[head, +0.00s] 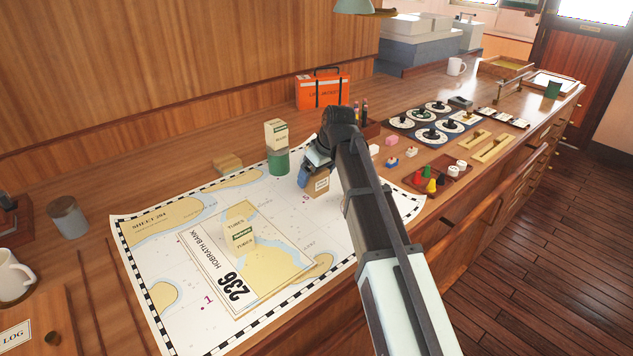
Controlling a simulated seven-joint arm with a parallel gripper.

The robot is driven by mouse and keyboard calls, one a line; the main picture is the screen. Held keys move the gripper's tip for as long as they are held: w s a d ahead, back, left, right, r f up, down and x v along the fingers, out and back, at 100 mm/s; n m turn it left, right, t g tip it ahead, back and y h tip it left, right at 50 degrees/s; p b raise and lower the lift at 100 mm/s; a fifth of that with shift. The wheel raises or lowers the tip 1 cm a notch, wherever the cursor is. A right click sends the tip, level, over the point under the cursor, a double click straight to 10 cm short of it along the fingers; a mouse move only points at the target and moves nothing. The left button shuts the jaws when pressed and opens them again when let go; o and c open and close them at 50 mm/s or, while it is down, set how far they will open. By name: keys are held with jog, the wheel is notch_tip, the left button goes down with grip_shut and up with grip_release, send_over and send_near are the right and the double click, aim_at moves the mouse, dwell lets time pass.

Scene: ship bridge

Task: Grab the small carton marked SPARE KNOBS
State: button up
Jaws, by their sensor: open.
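A small brown carton (320,186) with a white label stands on the chart, right below the end of my arm. Its label is too small to read, so I cannot tell whether it says SPARE KNOBS. My gripper (311,172) is open and right at this carton, with a blue part showing at its left side. The arm hides the carton's top and the far finger, so I cannot tell whether the jaws are around it or touching it. A cream carton (276,135) sits on a green tin (278,161) to the left. Another carton (241,236), marked TUBES, lies on the chart.
The large chart (180,308) covers the near counter, with a folded chart (232,290) on it. An orange case (323,90) stands behind. A tray of coloured pieces (440,184) and round dials (430,134) lie right of my arm. A wooden block (228,162) lies left of the tin.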

jog(key=shift+c, duration=0.4)
jog(key=c, duration=1)
jog(key=shift+r, duration=0.1)
